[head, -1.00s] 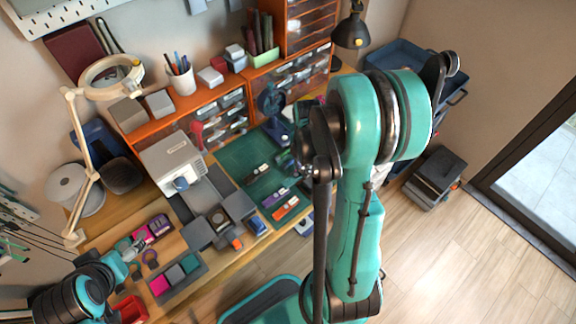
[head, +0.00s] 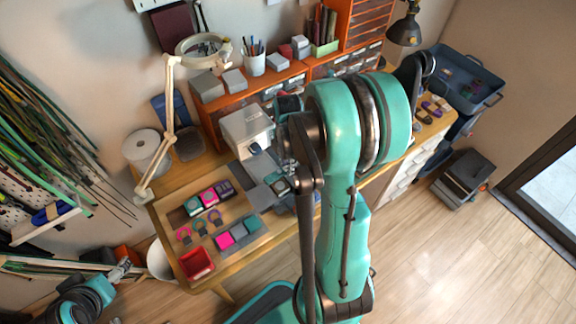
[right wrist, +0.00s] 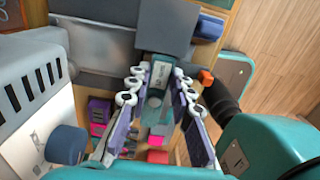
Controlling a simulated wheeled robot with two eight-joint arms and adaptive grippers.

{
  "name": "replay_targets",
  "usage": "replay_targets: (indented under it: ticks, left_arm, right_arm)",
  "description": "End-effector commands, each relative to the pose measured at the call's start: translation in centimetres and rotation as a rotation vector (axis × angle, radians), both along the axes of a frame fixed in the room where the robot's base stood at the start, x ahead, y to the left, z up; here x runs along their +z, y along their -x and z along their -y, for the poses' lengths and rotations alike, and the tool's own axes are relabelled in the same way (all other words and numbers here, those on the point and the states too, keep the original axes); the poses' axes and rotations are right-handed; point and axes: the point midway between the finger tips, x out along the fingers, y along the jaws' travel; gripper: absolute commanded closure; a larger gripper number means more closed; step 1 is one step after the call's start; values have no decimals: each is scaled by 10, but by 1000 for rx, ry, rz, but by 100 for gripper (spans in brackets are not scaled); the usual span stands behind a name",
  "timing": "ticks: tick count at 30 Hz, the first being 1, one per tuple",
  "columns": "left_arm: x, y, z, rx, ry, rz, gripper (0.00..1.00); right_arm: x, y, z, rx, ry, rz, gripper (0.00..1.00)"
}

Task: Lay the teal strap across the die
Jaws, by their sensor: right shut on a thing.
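The teal strap (right wrist: 155,104) shows in the right wrist view as a dark teal piece with a pale printed label, lengthwise between the fingers. My right gripper (right wrist: 158,92) is shut on it. In the head view my right gripper (head: 289,168) is beside the white press (head: 246,132), mostly behind my own arm. A small dark teal patch shows just below it among grey plates; I cannot tell if it is the strap. The die cannot be made out clearly. My left gripper (head: 121,269) is at the lower left, away from the strap; its jaws are too small to read.
Trays of pink, teal and purple pieces (head: 208,197) and a red bin (head: 196,263) occupy the table's left end. A magnifier lamp (head: 170,110) stands behind them. Cords hang on the left wall.

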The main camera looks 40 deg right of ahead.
Motion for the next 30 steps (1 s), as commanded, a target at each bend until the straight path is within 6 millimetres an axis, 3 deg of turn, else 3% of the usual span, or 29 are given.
replay_targets:
  ticks: [8,21,30]
  left_arm:
    - [-10,0,0,0,0,0,18]
    - [-45,0,0,0,0,0,18]
    - [-52,0,0,0,0,0,18]
  right_arm:
    - [-13,0,0,-1,0,0,95]
    - [-57,0,0,-1,0,0,95]
    - [-64,0,0,-1,0,0,95]
